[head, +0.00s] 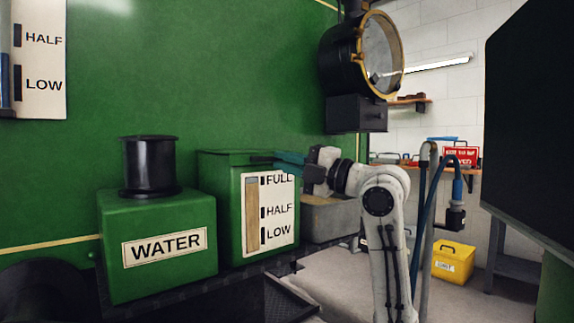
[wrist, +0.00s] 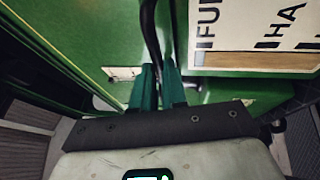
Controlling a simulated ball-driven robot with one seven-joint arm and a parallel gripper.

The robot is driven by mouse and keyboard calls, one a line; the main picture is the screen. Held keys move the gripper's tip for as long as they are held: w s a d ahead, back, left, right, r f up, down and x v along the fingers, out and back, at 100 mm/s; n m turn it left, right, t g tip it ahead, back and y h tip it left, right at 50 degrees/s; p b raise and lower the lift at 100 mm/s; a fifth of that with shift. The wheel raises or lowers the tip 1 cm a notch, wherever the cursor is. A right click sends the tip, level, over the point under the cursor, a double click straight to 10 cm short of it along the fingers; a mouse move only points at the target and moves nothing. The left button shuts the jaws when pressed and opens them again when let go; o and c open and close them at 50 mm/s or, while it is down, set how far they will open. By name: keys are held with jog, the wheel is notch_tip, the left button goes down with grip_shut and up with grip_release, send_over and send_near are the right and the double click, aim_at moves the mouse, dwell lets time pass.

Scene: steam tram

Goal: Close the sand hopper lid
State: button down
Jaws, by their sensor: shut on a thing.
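The sand hopper (head: 222,207) is a green box with a white FULL/HALF/LOW gauge plate on its front. Its green lid (head: 228,154) shows as a thin, roughly level edge on top; I cannot tell whether it is fully down. My gripper (head: 262,159), with teal fingers, reaches in from the right at lid height. In the wrist view my gripper (wrist: 158,75) is shut on a thin black bar, which looks like the lid handle (wrist: 150,28). The fingers hide part of the bar. The gauge plate (wrist: 255,32) shows at upper right there.
A green WATER box (head: 160,245) with a black cylindrical filler (head: 150,165) stands left of the hopper. A black lamp (head: 345,60) hangs above right. A grey box (head: 330,220) sits right of the hopper. A yellow box (head: 453,262) stands on the floor at right.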

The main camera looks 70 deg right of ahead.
jog(key=shift+f, duration=0.3)
jog(key=c, duration=1.5)
grip_release()
jog(key=o, duration=0.3)
jog(key=shift+r, duration=0.1)
jog(key=shift+o, duration=0.2)
jog(key=p+v, duration=0.1)
jog(key=v, duration=0.9)
jog(key=shift+s+p, duration=0.3)
jog(key=shift+s, duration=0.1)
